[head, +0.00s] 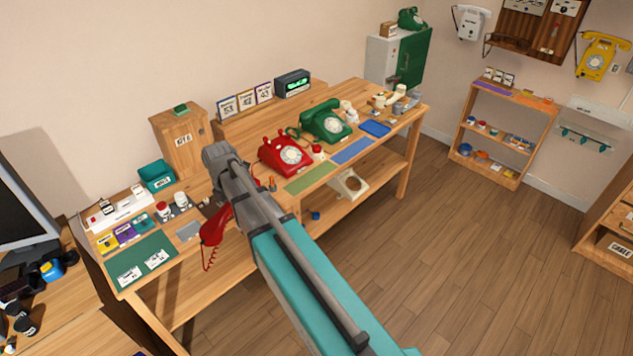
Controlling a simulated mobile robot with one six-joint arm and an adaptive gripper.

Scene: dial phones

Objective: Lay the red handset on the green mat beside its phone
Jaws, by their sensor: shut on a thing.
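The red dial phone (286,154) stands on the wooden bench with its cradle bare. The green mat (311,178) lies flat in front of it, at the bench's front edge, and is empty. The red handset (213,229) is tilted, left of my arm and well left of the mat, with its coiled cord hanging below. My gripper (230,204) is shut on the handset; its fingers are mostly hidden by my grey forearm, which also covers part of the bench.
A green phone (325,122) and a blue mat (352,151) are right of the red phone. A dark green mat (153,248) with cards lies at the left end. A wooden box (181,139) stands behind. The floor at right is clear.

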